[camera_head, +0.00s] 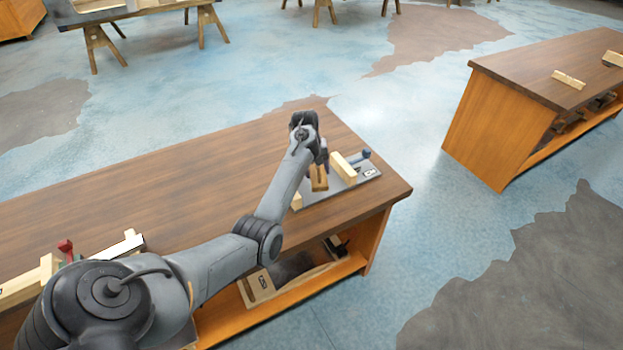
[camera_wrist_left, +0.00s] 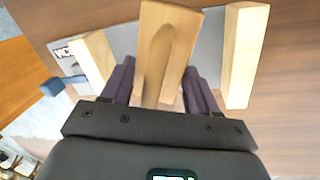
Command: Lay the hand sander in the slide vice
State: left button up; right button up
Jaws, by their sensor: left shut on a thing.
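The slide vice has a grey base plate (camera_head: 330,194), two pale wooden jaws and a blue handle (camera_head: 360,156). It lies near the right end of the workbench. One jaw (camera_head: 344,168) stands right of my left gripper (camera_head: 318,165), and the other jaw (camera_head: 297,202) is partly hidden by my arm. My left gripper is shut on the wooden hand sander (camera_head: 319,181). In the left wrist view the sander (camera_wrist_left: 166,45) lies between the left jaw (camera_wrist_left: 97,60) and the right jaw (camera_wrist_left: 244,55), apart from both. I cannot tell whether it touches the plate. My right gripper is not in view.
The brown workbench top (camera_head: 190,175) is clear behind my arm. A red-handled tool (camera_head: 66,248) and pale wooden pieces lie at the left. A wooden box (camera_head: 258,286) sits on the shelf below. Another bench (camera_head: 530,85) stands at the right, across open floor.

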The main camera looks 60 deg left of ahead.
aim_at(311, 175)
pick_arm(q)
jog(key=a+f, duration=0.2)
jog(key=a, duration=0.1)
jog(key=shift+w+a+b, duration=0.1)
jog(key=shift+a+b, duration=0.1)
jog(key=shift+b, duration=0.2)
jog(key=shift+f+b, duration=0.5)
jog(key=shift+f, duration=1.55)
jog(key=shift+f, duration=0.1)
jog(key=o, duration=1)
